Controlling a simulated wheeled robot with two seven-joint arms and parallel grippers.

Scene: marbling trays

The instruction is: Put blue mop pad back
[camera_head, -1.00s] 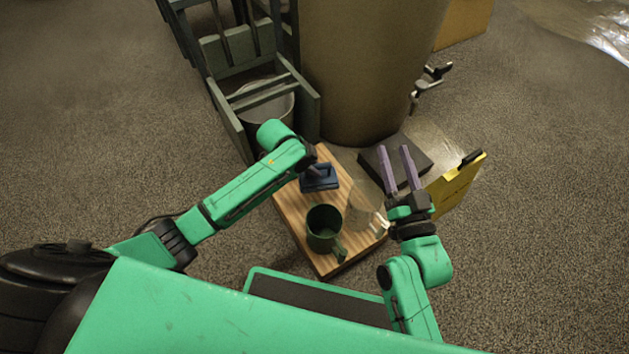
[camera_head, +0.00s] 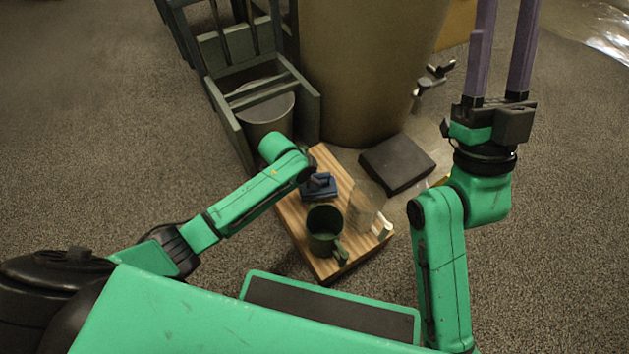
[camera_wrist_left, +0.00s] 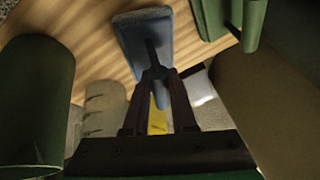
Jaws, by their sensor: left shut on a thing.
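The blue mop pad (camera_head: 322,193) is on the far part of the wooden board, with a dark handle on top. It also shows in the left wrist view (camera_wrist_left: 137,28), against the wood grain. My left gripper (camera_wrist_left: 153,74) is shut on the pad's dark handle; in the head view its tips (camera_head: 312,177) are partly hidden by the wrist. I cannot tell whether the pad touches the board. My right gripper (camera_head: 505,20) is raised at the upper right, its purple fingers apart and empty; its fingertips are cut off by the frame's top edge.
The wooden board (camera_head: 297,222) also holds a dark green mug (camera_head: 322,240) and a clear vessel (camera_head: 362,208). A dark flat box (camera_head: 397,163) lies right of it. A large brown bin (camera_head: 362,75) and a grey-green wooden rack (camera_head: 245,75) stand behind. Carpet is open at left.

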